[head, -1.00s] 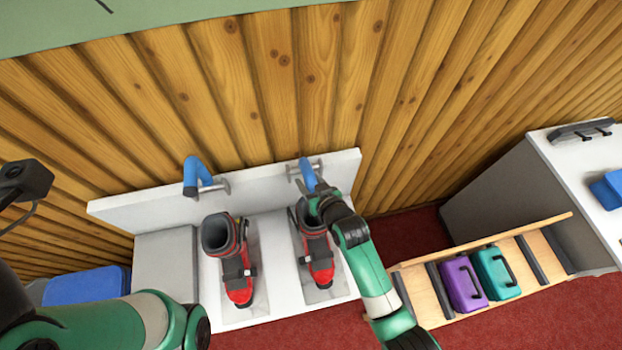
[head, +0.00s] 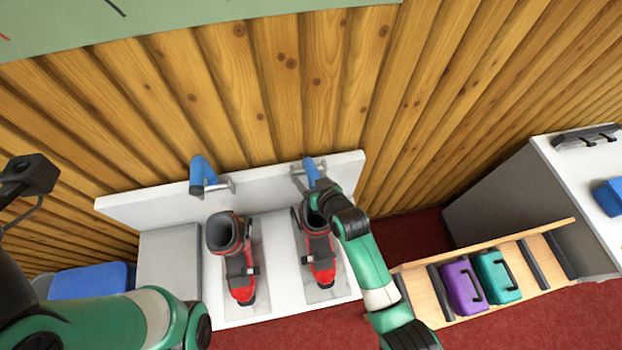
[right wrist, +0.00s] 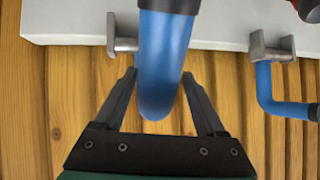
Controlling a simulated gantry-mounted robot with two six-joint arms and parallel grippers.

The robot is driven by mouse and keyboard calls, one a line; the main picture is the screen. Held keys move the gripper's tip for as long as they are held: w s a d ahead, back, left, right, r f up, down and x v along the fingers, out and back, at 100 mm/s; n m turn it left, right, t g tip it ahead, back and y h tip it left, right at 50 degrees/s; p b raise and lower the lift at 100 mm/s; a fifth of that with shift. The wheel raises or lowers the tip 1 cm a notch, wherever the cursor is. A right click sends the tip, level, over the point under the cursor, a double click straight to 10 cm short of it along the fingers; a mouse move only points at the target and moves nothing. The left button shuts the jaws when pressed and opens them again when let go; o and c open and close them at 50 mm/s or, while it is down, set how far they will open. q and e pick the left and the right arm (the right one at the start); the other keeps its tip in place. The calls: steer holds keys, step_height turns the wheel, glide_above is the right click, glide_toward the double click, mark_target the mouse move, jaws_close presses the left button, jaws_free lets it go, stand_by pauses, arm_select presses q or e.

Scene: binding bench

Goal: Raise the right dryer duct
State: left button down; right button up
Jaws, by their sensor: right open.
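The right dryer duct (head: 311,172) is a bent blue tube above the right boot, at the white back panel. In the right wrist view the duct (right wrist: 166,55) runs down the middle, with a dark collar at the top and a rounded blue bend below. My right gripper (head: 316,190) is at the duct. The fingertips are mostly hidden in the head view. My left arm shows at the lower left, its fingers out of view.
The left duct (head: 202,174) hangs above the left red and grey boot (head: 239,262). The right boot (head: 318,258) stands just below my right gripper. A wooden rack (head: 428,298) with a purple case (head: 462,286) and a teal case (head: 497,276) is at the right.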

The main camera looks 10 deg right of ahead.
steer(key=shift+s+d, duration=0.1)
steer(key=shift+d, duration=0.05)
steer(key=p+v, duration=0.2)
steer(key=v, duration=0.6)
steer(key=shift+s+r, duration=0.15)
steer(key=p+v, duration=0.2)
steer(key=v, duration=0.1)
steer(key=shift+p, duration=0.35)
